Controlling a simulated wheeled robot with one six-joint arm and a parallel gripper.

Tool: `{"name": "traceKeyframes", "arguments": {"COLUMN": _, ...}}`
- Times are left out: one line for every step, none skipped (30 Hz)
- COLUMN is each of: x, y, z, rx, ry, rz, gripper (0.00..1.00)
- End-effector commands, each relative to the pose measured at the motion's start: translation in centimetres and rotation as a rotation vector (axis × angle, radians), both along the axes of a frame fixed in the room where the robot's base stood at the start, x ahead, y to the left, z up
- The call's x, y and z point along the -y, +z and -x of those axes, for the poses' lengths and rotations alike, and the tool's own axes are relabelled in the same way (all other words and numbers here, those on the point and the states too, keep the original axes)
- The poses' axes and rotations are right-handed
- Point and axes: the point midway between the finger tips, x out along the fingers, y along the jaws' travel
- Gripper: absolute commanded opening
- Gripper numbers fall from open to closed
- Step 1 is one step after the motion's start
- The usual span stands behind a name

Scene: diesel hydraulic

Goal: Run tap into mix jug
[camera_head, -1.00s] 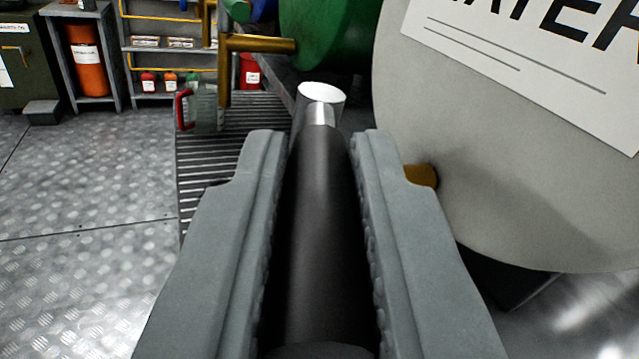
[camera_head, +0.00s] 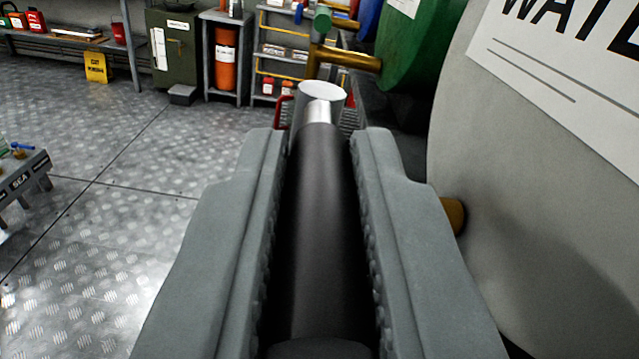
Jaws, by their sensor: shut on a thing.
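My gripper (camera_head: 318,140) is shut on the black handle (camera_head: 318,210) of a tool with a silver neck and a round metal head (camera_head: 323,92). A brass tap (camera_head: 345,58) juts left from a green drum (camera_head: 425,40), its spout pointing down and a green knob on top. Below it, just beyond the tool head, is the red handle (camera_head: 279,110) of what looks like the clear jug; most of the jug is hidden behind the tool. The large pale water tank (camera_head: 500,150) stands close on the right, with a brass stub (camera_head: 453,214) low on its near side.
A green cabinet (camera_head: 172,60) and a rack with an orange cylinder (camera_head: 226,60) stand at the back. A yellow sign (camera_head: 96,67) is below the back-left bench. A low stand (camera_head: 22,180) is at the left edge. The metal floor (camera_head: 130,150) between is clear.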

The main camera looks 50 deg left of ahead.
Motion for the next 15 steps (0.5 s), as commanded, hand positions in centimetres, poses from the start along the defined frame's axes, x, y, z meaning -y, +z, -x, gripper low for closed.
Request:
{"name": "traceKeyframes", "arguments": {"x": -0.01, "y": 0.11, "z": 0.0, "rx": 0.001, "ry": 0.0, "rz": 0.0, "gripper": 0.0}}
{"name": "traceKeyframes", "arguments": {"x": -0.01, "y": 0.11, "z": 0.0, "rx": 0.001, "ry": -0.001, "rz": 0.0, "gripper": 0.0}}
{"name": "traceKeyframes", "arguments": {"x": -0.01, "y": 0.11, "z": 0.0, "rx": 0.001, "ry": -0.001, "rz": 0.0, "gripper": 0.18}}
{"name": "traceKeyframes", "arguments": {"x": -0.01, "y": 0.11, "z": 0.0, "rx": 0.001, "ry": -0.001, "rz": 0.0, "gripper": 0.24}}
{"name": "traceKeyframes", "arguments": {"x": -0.01, "y": 0.1, "z": 0.0, "rx": 0.001, "ry": -0.001, "rz": 0.0, "gripper": 0.3}}
{"name": "traceKeyframes", "arguments": {"x": -0.01, "y": 0.09, "z": 0.0, "rx": 0.001, "ry": -0.001, "rz": 0.0, "gripper": 0.38}}
{"name": "traceKeyframes", "arguments": {"x": -0.02, "y": 0.08, "z": 0.01, "rx": 0.001, "ry": -0.001, "rz": 0.0, "gripper": 0.38}}
{"name": "traceKeyframes", "arguments": {"x": -0.02, "y": 0.08, "z": 0.01, "rx": 0.001, "ry": -0.001, "rz": 0.0, "gripper": 0.38}}
{"name": "traceKeyframes", "arguments": {"x": -0.02, "y": 0.07, "z": 0.01, "rx": 0.001, "ry": -0.001, "rz": 0.0, "gripper": 0.38}}
{"name": "traceKeyframes", "arguments": {"x": -0.01, "y": 0.06, "z": 0.0, "rx": 0.001, "ry": -0.001, "rz": 0.0, "gripper": 0.38}}
{"name": "traceKeyframes", "arguments": {"x": -0.01, "y": 0.05, "z": 0.0, "rx": 0.001, "ry": -0.001, "rz": 0.0, "gripper": 0.38}}
{"name": "traceKeyframes", "arguments": {"x": -0.01, "y": 0.05, "z": 0.0, "rx": 0.001, "ry": -0.001, "rz": -0.001, "gripper": 0.38}}
{"name": "traceKeyframes", "arguments": {"x": -0.01, "y": 0.04, "z": 0.0, "rx": 0.001, "ry": -0.001, "rz": -0.001, "gripper": 0.38}}
{"name": "traceKeyframes", "arguments": {"x": 0.0, "y": 0.04, "z": 0.01, "rx": 0.001, "ry": -0.001, "rz": -0.001, "gripper": 0.38}}
{"name": "traceKeyframes", "arguments": {"x": 0.06, "y": 0.04, "z": 0.04, "rx": 0.001, "ry": -0.001, "rz": -0.001, "gripper": 0.38}}
